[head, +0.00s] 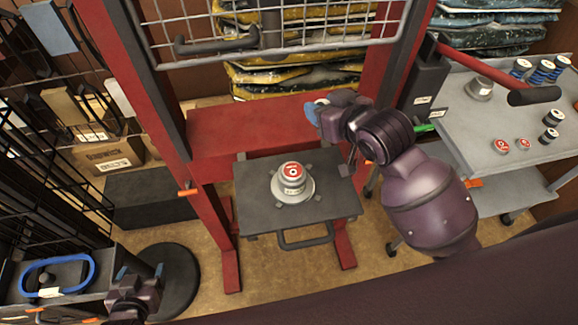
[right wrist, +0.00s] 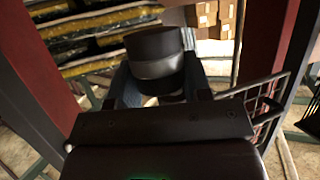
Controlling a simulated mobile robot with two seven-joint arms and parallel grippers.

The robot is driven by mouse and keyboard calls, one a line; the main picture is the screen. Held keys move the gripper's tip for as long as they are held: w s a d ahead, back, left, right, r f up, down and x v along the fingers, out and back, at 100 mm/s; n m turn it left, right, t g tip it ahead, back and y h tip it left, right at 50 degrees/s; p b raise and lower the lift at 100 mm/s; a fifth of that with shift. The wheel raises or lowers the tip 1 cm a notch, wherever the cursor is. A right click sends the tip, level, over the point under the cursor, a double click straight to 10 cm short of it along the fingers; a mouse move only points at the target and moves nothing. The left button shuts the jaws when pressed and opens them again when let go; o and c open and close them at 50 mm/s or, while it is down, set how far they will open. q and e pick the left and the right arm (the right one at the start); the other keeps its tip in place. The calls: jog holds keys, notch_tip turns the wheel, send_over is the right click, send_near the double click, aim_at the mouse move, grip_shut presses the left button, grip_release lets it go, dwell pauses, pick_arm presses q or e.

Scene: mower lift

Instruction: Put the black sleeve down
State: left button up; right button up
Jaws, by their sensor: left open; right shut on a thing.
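The black sleeve (right wrist: 156,62) is a short dark cylinder with a greyer band, held between the fingers of my right gripper (right wrist: 158,88) in the right wrist view. In the head view my right gripper (head: 318,110) is in front of the red press frame, above and to the right of the grey plate (head: 255,210). I cannot clearly make out the sleeve there. A pale flanged part (head: 292,187) with a red-and-white top stands on the plate. My left gripper (head: 140,273) is open and empty at the lower left, in front of a black round disc (head: 178,285).
The red press frame (head: 250,124) and wire guard (head: 270,30) stand behind the plate. A blue ring (head: 57,277) lies at lower left.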

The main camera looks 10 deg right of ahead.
jog(key=a+r+n+g+y, duration=0.2)
jog(key=a+r+n+y, duration=0.2)
jog(key=r, duration=0.3)
notch_tip(320, 180, up, 5)
jog(key=n+g+y+b, duration=0.2)
jog(key=n+g+y, duration=0.2)
jog(key=n+g, duration=0.1)
send_over(293, 170)
jog(key=shift+t, duration=0.3)
notch_tip(293, 170, down, 14)
jog(key=shift+r+b, duration=0.1)
jog(key=shift+b, duration=0.6)
jog(key=shift+f+b, duration=0.3)
jog(key=shift+f, duration=2.4)
jog(key=shift+f, duration=0.2)
jog(key=o, duration=1.2)
jog(key=shift+c, duration=0.2)
jog(key=shift+r, duration=0.15)
